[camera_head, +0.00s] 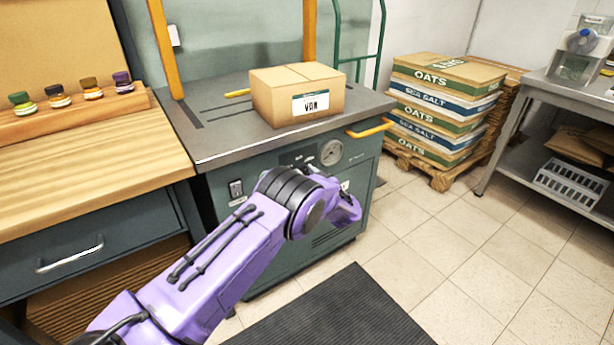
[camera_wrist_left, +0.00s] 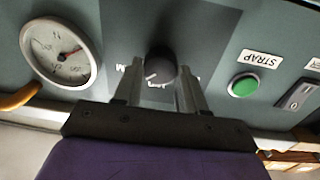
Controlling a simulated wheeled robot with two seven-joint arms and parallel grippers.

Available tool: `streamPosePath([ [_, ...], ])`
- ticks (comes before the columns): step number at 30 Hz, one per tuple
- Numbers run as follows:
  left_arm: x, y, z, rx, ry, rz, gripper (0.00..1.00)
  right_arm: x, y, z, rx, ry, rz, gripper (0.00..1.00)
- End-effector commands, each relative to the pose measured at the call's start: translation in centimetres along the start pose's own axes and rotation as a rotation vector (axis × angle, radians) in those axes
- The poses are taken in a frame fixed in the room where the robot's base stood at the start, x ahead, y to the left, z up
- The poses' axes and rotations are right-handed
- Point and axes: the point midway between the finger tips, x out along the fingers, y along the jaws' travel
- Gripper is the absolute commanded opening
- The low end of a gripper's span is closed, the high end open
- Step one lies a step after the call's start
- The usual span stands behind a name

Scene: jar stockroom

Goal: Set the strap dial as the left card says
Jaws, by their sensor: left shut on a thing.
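The strap dial is a dark round knob (camera_wrist_left: 160,66) with a white pointer mark, on the grey-green front panel of the strapping machine (camera_head: 222,140). My left gripper (camera_wrist_left: 159,84) is shut on the knob, one finger on each side, in the left wrist view. The printed letters by the knob are upside down there and mostly hidden by the fingers. In the head view my purple left arm covers the dial. A carton (camera_head: 290,95) with a label reading VAN (camera_head: 311,102) stands on the machine top. I cannot make out a left card. My right gripper is not in view.
A pressure gauge (camera_wrist_left: 62,52) and a green STRAP button (camera_wrist_left: 244,86) flank the dial. A yellow handle (camera_head: 370,128) juts from the machine's right edge. A wooden bench (camera_head: 90,165) stands left, stacked sacks (camera_head: 440,105) right.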

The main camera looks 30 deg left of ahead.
Motion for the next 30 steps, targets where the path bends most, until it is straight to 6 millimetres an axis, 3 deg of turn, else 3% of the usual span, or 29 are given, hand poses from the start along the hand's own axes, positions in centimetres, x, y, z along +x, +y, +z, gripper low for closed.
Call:
streamPosePath([
  [18,0.1,-0.2,0.4,-0.559,0.027,-0.008,0.1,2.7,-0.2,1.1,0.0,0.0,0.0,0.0],
  [30,0.1,-0.3,0.3,-0.817,0.04,-0.011,0.1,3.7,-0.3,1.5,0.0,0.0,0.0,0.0],
])
